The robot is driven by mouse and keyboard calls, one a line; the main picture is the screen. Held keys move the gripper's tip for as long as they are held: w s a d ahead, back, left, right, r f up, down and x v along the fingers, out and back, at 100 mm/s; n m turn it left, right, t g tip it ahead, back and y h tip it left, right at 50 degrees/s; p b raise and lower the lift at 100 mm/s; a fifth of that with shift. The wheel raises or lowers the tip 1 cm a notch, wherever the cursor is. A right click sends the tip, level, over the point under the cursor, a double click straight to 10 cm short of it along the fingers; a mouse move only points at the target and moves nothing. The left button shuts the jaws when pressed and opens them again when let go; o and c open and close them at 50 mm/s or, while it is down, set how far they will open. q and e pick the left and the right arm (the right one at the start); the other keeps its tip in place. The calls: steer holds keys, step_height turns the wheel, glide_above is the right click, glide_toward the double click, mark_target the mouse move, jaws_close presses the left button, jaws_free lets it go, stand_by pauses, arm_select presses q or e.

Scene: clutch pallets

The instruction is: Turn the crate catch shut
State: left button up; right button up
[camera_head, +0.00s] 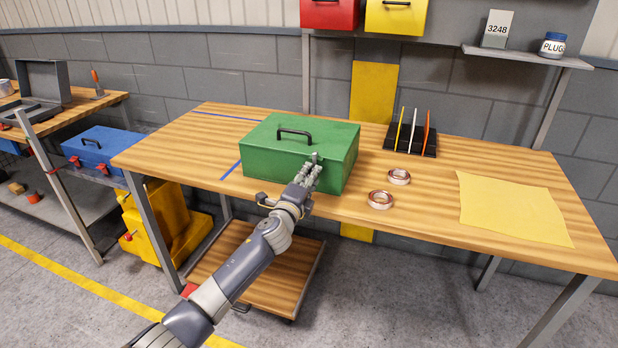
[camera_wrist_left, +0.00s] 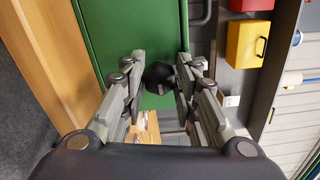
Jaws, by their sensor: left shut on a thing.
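The green crate (camera_head: 285,150) stands on the wooden table, with its lid down and a black handle (camera_head: 294,135) on top. My left gripper (camera_head: 310,172) is at the crate's front face, right of its middle. In the left wrist view my left gripper (camera_wrist_left: 160,80) has its fingers on both sides of a dark rounded catch (camera_wrist_left: 158,74) in front of the green wall (camera_wrist_left: 125,28). The fingers are shut on the catch. In the head view the fingers mostly hide the catch, so its turn angle cannot be told. My right gripper is not in view.
Two tape rolls (camera_head: 380,199) lie right of the crate on the table (camera_head: 430,215). A yellow sheet (camera_head: 513,205) lies at the right. The table's front edge is below my left arm.

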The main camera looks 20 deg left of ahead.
arm_select(q)
steer(key=shift+m, duration=0.3)
steer(key=o, duration=1.1)
steer(key=shift+c, duration=0.2)
steer(key=s, duration=1.2)
steer(key=shift+a, duration=0.2)
